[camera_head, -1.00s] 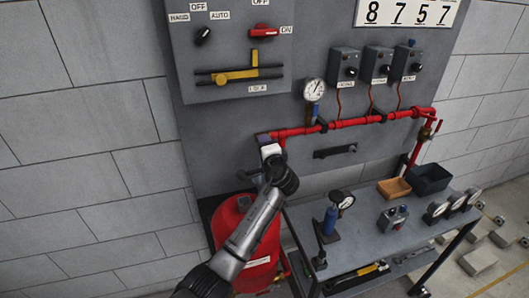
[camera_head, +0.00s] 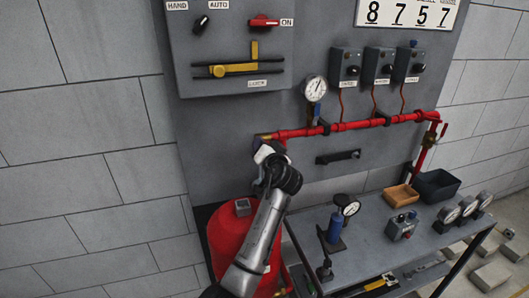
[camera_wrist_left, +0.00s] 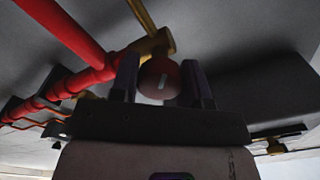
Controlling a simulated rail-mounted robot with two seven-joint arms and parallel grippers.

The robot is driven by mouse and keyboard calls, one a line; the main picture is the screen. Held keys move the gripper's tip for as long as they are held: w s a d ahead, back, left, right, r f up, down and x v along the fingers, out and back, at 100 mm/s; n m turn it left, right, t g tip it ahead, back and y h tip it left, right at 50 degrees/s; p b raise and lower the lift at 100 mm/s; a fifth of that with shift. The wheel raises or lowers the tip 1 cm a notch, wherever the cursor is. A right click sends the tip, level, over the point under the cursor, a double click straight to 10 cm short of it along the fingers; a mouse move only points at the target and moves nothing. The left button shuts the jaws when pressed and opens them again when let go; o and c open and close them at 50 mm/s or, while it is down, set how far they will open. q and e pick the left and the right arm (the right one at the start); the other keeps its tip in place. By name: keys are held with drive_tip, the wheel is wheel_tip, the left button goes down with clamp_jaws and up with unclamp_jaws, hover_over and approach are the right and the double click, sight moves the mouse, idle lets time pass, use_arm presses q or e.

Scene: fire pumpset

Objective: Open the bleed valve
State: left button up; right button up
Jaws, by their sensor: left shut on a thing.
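The bleed valve shows in the left wrist view as a round dark red knob (camera_wrist_left: 160,78) with a pale mark, on a brass fitting (camera_wrist_left: 152,45) beside the red pipe. My left gripper (camera_wrist_left: 162,84) has one finger on each side of the knob and is shut on it. In the head view my left gripper (camera_head: 265,150) is at the left end of the red pipe (camera_head: 345,127), and it hides the knob there. My right gripper is not in view.
A pressure gauge (camera_head: 315,88) stands above the pipe. The control panel (camera_head: 230,50) is above my gripper. A red tank (camera_head: 222,240) stands below, partly behind my arm. A bench (camera_head: 375,240) with gauges and trays is at the right.

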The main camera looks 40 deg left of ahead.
use_arm(q)
drive_tip(key=shift+n, duration=0.5)
drive_tip(key=o, duration=0.9)
drive_tip(key=shift+d, duration=0.1)
drive_tip(key=p+v, duration=0.1)
drive_tip(key=v, duration=1.2)
drive_tip(key=shift+s+d+p, duration=0.2)
drive_tip(key=shift+d+p, duration=0.1)
